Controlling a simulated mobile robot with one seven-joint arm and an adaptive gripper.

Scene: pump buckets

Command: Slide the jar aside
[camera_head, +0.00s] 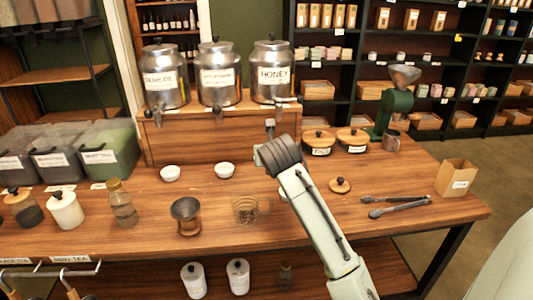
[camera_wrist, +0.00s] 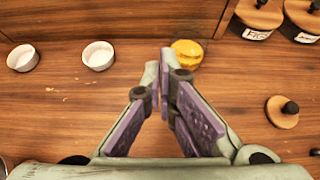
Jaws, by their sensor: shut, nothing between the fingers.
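In the wrist view a small clear jar with yellow contents (camera_wrist: 187,50) stands on the wooden table near the base of the raised wooden stand. My gripper (camera_wrist: 165,58) is shut and empty. Its fingertips are just left of the jar and partly overlap it in the picture; I cannot tell whether they touch it. In the head view my arm's end is below the tap of the HONEY dispenser (camera_head: 272,75), and it hides the jar and my fingers.
Two white bowls (camera_wrist: 98,55) (camera_wrist: 22,58) stand left of my gripper. A glass mug (camera_head: 245,208) and tongs (camera_head: 396,204) lie either side of my arm.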

